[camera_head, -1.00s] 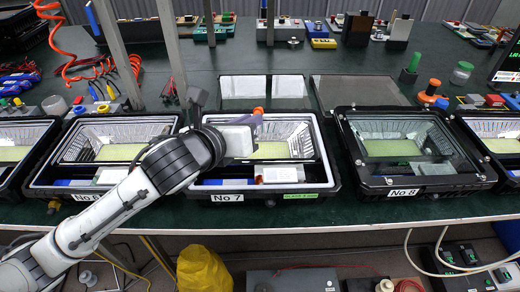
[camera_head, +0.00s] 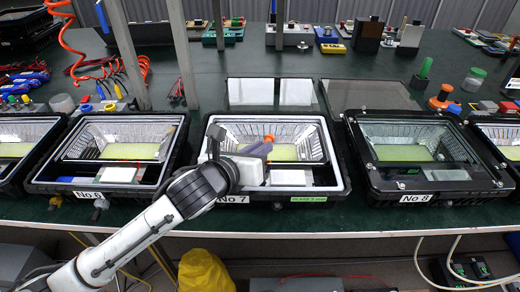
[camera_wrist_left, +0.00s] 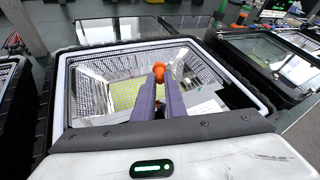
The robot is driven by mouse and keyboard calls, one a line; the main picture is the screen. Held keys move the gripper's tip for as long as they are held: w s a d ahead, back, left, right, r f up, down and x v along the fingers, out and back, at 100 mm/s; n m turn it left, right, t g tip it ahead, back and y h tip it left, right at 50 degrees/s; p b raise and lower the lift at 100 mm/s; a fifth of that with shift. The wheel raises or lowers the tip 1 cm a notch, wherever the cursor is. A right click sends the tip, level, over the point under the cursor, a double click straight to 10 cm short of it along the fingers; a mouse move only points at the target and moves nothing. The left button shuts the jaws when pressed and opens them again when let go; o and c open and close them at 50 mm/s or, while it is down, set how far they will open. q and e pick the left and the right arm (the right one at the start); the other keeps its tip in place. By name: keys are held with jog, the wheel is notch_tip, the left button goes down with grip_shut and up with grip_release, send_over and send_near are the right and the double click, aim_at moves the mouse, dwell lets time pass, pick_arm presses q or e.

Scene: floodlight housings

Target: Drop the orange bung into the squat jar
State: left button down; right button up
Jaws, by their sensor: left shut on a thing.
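The orange bung (camera_head: 269,138) is at the fingertips of my left gripper (camera_head: 262,147), which is shut on it. The gripper is over the open housing No 7. In the left wrist view the bung (camera_wrist_left: 158,70) shows between the tips of the purple fingers (camera_wrist_left: 160,90), with the housing's reflector behind. A small clear jar with a green top (camera_head: 474,80) stands at the back right, well apart from the gripper; I cannot tell for sure that it is the squat jar. My right gripper is not in view.
Housing No 7 (camera_head: 338,172) stands between open No 6 (camera_head: 38,183) and glass-covered No 8 (camera_head: 372,180). An orange-topped item (camera_head: 445,92) and a green cone (camera_head: 424,70) stand behind No 8. The dark bench (camera_head: 200,75) has free room behind the housings.

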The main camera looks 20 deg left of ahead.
pick_arm(q)
jog(key=shift+f, duration=0.55)
jog(key=c, duration=1.8)
grip_release()
jog(key=shift+r, duration=0.1)
